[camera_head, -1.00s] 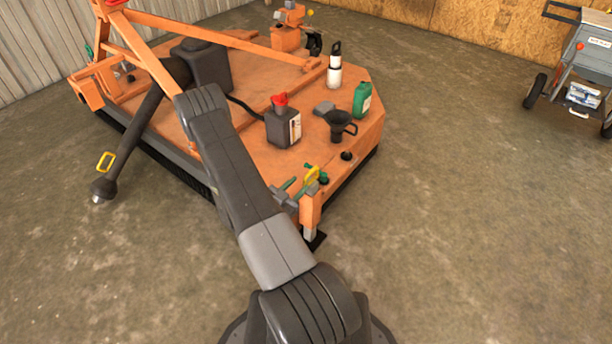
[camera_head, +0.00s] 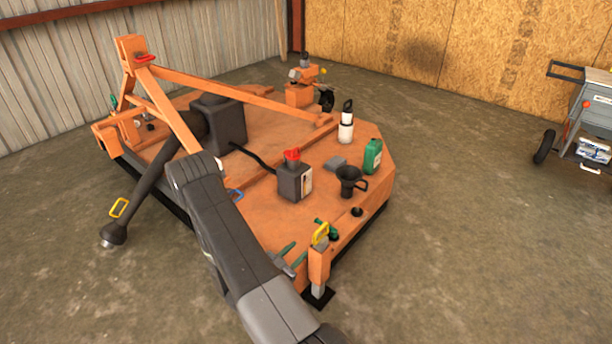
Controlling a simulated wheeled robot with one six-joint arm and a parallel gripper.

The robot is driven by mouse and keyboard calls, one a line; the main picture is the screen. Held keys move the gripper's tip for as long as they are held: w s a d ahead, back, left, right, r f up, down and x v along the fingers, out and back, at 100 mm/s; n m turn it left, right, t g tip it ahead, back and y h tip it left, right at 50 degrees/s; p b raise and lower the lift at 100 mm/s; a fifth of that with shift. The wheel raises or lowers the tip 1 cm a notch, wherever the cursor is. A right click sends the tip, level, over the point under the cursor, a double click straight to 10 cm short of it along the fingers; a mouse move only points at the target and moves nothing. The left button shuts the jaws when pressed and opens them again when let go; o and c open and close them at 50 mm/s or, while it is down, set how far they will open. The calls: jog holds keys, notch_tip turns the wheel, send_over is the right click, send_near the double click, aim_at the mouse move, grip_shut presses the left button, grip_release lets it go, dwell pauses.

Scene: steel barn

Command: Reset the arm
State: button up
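My arm (camera_head: 235,240) reaches up from the bottom edge over the near side of an orange mower deck (camera_head: 250,215). Its upper visible end is a bent dark grey joint near the middle left.
On the deck stand a dark jug with a red cap (camera_head: 294,182), a black funnel (camera_head: 350,182), a green bottle (camera_head: 373,156) and a white bottle (camera_head: 346,128). A black shaft (camera_head: 150,190) slopes to the floor at left. A grey cart (camera_head: 592,122) stands right.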

aim_at(321, 227)
jog(key=x, duration=0.4)
jog(key=b+x, duration=0.1)
jog(key=x, duration=0.8)
jog(key=shift+d+r+b, duration=0.15)
jog(key=shift+r+b, duration=0.15)
jog(key=shift+r, duration=0.3)
jog(key=shift+f, duration=0.1)
